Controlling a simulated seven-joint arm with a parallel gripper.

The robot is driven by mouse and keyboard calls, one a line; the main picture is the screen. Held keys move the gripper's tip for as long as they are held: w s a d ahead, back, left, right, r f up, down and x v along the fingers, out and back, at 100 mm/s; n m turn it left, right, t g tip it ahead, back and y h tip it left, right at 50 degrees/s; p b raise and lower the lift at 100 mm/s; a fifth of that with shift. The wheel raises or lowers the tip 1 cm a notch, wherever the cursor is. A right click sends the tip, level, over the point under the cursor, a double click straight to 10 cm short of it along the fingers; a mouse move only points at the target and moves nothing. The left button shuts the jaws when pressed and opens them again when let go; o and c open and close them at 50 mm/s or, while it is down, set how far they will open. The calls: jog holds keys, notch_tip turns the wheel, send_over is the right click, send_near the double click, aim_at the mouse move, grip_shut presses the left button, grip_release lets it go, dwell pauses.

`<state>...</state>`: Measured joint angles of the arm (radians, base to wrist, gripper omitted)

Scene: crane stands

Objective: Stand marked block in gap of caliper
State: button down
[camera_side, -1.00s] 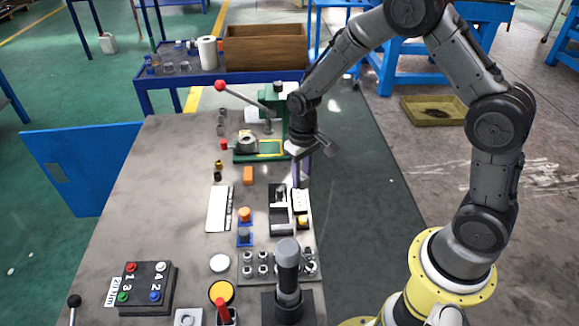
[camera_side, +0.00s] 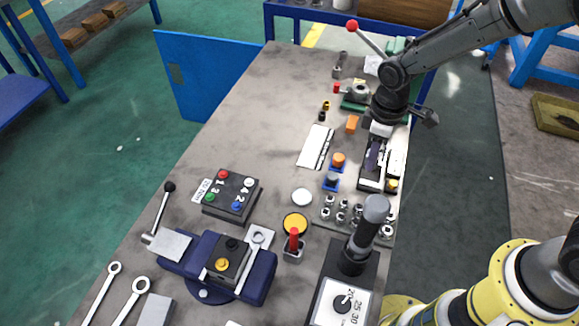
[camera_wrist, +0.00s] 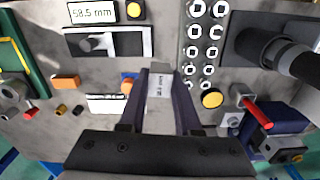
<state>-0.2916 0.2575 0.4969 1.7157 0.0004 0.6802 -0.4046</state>
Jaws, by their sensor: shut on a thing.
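The caliper (camera_wrist: 147,42) has a black base with a pale frame and a dark slider; it lies flat on the bench. In the side view the caliper (camera_side: 374,184) is partly covered by my gripper (camera_side: 373,160). In the wrist view my gripper (camera_wrist: 159,72) is shut on the marked block (camera_wrist: 158,88), a grey block with small dark writing. The block is between the two dark purple fingers, apart from the caliper in that picture. In the side view the block cannot be made out. A display reading 58.5 mm (camera_wrist: 92,11) is beside the caliper.
Beside the caliper are a rack of several sockets (camera_side: 345,211), an orange-topped cylinder (camera_side: 338,160) on a blue base and an orange block (camera_side: 352,123). A dark upright post (camera_side: 367,232) stands nearer the front.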

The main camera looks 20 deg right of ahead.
jog(key=a, duration=0.3)
jog(key=n, duration=0.1)
send_over(309, 173)
jog(key=f, duration=0.9)
jog(key=shift+s+d, duration=0.1)
jog(key=shift+s, duration=0.25)
jog(key=shift+w+f, duration=0.3)
jog(key=shift+f, duration=1.5)
jog(key=shift+f, duration=0.2)
